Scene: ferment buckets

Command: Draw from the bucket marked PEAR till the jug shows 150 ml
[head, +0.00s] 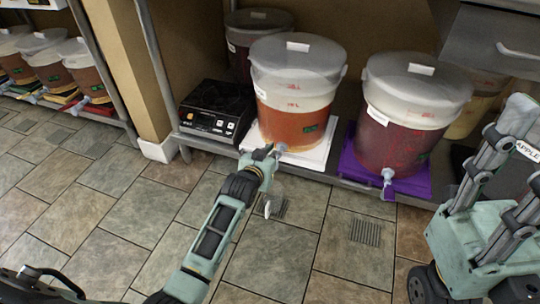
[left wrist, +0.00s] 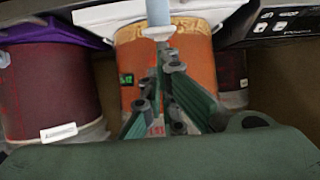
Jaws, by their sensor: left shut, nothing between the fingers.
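The amber bucket (head: 290,120) stands on a white mat, with its tap (head: 281,149) at the front. A red bucket (head: 405,140) on a purple mat stands to its right, with a pale tap (head: 388,175). Their labels are too small to read; I cannot tell which is PEAR. My left gripper (head: 268,152) is shut and empty, close to the amber bucket's tap; contact is unclear. In the left wrist view my left gripper (left wrist: 165,82) points at the amber bucket (left wrist: 185,65), its tap (left wrist: 158,22) above. My right gripper (head: 525,150) is partly cut off. I cannot identify a jug.
A black hotplate (head: 217,110) sits left of the amber bucket, with a dark bucket (head: 240,50) behind. More buckets (head: 48,62) stand on a shelf at far left. A tag reading APPLE (head: 527,150) shows at right. The tiled floor (head: 90,220) in front is mostly clear.

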